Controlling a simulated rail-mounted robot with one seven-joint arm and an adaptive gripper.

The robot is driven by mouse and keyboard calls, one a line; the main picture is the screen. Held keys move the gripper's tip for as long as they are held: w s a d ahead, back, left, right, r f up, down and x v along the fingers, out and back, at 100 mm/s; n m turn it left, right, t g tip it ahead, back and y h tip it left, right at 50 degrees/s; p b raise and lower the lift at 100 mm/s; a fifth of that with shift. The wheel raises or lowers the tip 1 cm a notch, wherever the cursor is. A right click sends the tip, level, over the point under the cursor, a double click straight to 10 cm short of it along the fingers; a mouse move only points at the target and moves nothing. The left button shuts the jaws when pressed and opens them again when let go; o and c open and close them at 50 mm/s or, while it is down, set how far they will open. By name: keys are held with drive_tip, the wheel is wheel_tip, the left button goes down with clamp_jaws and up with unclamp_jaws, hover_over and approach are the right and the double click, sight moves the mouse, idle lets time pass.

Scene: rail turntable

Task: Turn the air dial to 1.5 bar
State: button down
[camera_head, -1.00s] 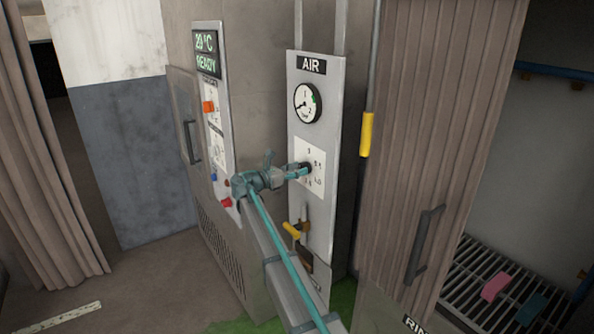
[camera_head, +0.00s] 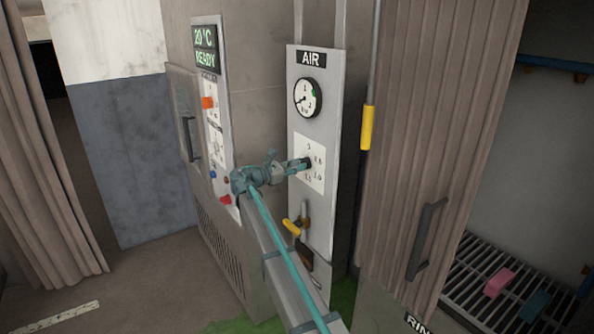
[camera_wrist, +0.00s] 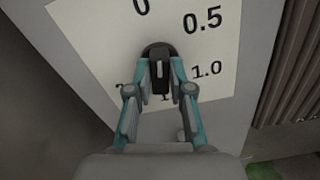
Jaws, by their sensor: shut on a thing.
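The air dial is a black knob (camera_wrist: 158,56) with a white line on it, on a white scale plate (camera_wrist: 85,45). In the wrist view, 0, 0.5 and 1.0 are readable; the lower numbers are partly hidden by the fingers. My gripper (camera_wrist: 160,82) is shut on the knob, one finger on each side. In the head view my gripper (camera_head: 302,164) meets the scale plate (camera_head: 317,178) on the grey AIR panel (camera_head: 318,223). The round gauge (camera_head: 308,98) above has its needle toward the lower left. I cannot tell exactly which number the knob points to.
A yellow-handled valve (camera_head: 291,228) sits below the dial, close to my arm. Left is a control panel (camera_head: 204,97) reading 20 °C READY with coloured buttons. Right are a yellow pull handle (camera_head: 367,128) and a ribbed door (camera_head: 437,130) with a dark handle.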

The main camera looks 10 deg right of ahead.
drive_tip(key=shift+f+m+b, duration=0.2)
drive_tip(key=shift+m+b, duration=5)
drive_tip(key=shift+m, duration=0.3)
drive_tip(key=shift+f+m+b, duration=0.2)
drive_tip(key=shift+m+b, duration=5)
drive_tip(key=shift+m, duration=0.3)
drive_tip(key=shift+f+m+b, duration=0.2)
drive_tip(key=shift+m+b, duration=5)
drive_tip(key=shift+m, duration=0.3)
drive_tip(key=c, duration=1)
unclamp_jaws()
drive_tip(key=shift+c, duration=0.2)
drive_tip(key=shift+a, duration=0.1)
